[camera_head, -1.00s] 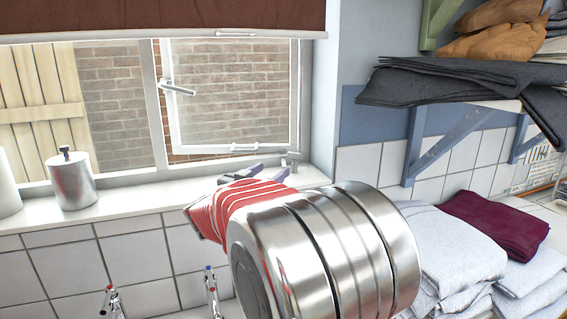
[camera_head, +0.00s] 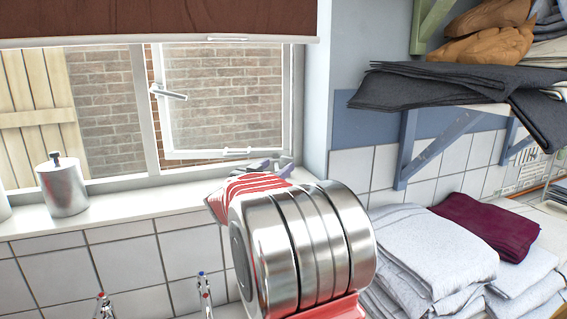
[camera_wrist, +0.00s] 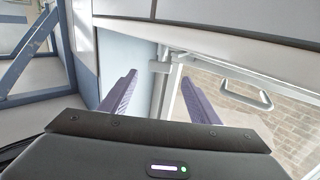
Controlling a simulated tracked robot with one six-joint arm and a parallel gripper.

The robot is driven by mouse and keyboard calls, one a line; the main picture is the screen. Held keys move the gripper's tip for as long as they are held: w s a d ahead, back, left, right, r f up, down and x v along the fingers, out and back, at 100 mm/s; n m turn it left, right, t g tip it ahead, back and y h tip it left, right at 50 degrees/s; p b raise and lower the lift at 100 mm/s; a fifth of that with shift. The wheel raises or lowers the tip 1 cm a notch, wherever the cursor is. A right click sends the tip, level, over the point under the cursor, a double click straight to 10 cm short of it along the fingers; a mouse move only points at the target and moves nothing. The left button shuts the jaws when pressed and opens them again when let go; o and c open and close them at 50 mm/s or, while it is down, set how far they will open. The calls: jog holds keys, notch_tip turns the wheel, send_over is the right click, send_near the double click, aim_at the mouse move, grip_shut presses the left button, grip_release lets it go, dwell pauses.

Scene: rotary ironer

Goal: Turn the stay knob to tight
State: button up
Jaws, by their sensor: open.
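My gripper (camera_head: 270,167) is at the window sill in the head view, mostly hidden behind my own forearm. In the wrist view its two purple fingers (camera_wrist: 158,82) are spread apart with nothing held between them. A small grey fitting (camera_wrist: 160,66), which looks like the window stay with its knob, lies in the picture between the fingertips, at the corner of the window frame. I cannot tell whether the fingers touch it or how far beyond them it is. In the head view the stay is largely hidden by the gripper. The knob's setting is not readable.
The window casement (camera_head: 222,100) has a handle (camera_head: 168,92) on its left side and a lower pull (camera_head: 237,152). A metal canister (camera_head: 62,188) stands on the sill (camera_head: 115,215). A shelf bracket (camera_head: 430,150) and folded towels (camera_head: 430,250) are at the right.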

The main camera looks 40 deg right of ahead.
aim_at(286, 159)
jog(key=shift+x, duration=2.8)
jog(key=c, duration=1.1)
